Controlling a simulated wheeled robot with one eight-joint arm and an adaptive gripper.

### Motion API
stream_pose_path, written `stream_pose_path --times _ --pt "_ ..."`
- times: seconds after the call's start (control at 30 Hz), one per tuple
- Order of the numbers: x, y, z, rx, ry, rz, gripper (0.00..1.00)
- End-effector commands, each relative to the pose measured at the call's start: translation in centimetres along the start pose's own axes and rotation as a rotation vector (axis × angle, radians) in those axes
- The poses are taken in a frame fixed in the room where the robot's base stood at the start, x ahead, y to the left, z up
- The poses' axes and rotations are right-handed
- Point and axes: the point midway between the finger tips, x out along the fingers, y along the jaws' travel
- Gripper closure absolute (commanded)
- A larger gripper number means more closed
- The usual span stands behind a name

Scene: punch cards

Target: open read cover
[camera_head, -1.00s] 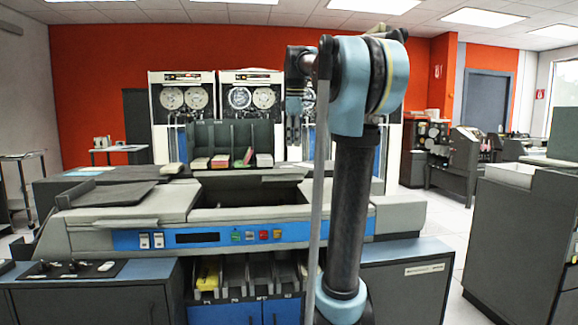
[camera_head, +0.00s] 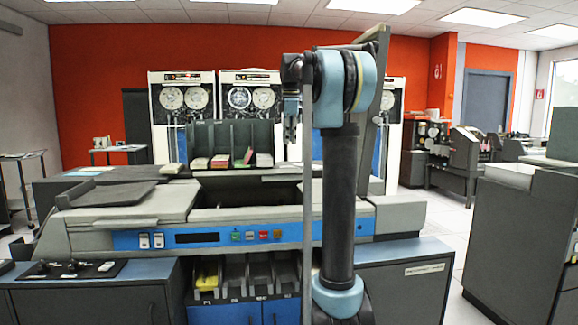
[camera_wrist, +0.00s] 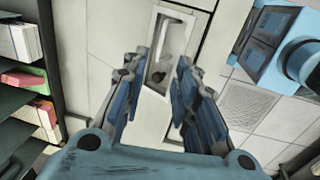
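A tall grey panel, which looks like the read cover (camera_head: 376,95), stands steeply raised behind my arm on the right part of the card machine (camera_head: 115,220). It leans slightly right at the top. My upper arm hides part of it, and I cannot make out its hinge. My gripper (camera_head: 291,128) hangs pointing down, left of the panel and above the machine. In the wrist view my gripper (camera_wrist: 160,80) shows two blue fingers spread apart with nothing between them. I see no contact with the panel.
Card stackers (camera_head: 232,145) holding colored cards stand at the machine's back. A blue button strip (camera_head: 205,238) crosses the machine's front. A dark cabinet (camera_head: 525,240) stands at right, with open floor between.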

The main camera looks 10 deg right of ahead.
Motion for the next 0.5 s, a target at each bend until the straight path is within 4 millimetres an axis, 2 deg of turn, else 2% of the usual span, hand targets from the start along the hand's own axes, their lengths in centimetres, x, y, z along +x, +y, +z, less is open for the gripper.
stream_pose_path --times 0.3,0.5 --pt "5.7 0.0 0.0 0.000 0.000 0.000 0.73" --pt "8.8 0.0 0.0 0.000 0.000 0.000 0.73"
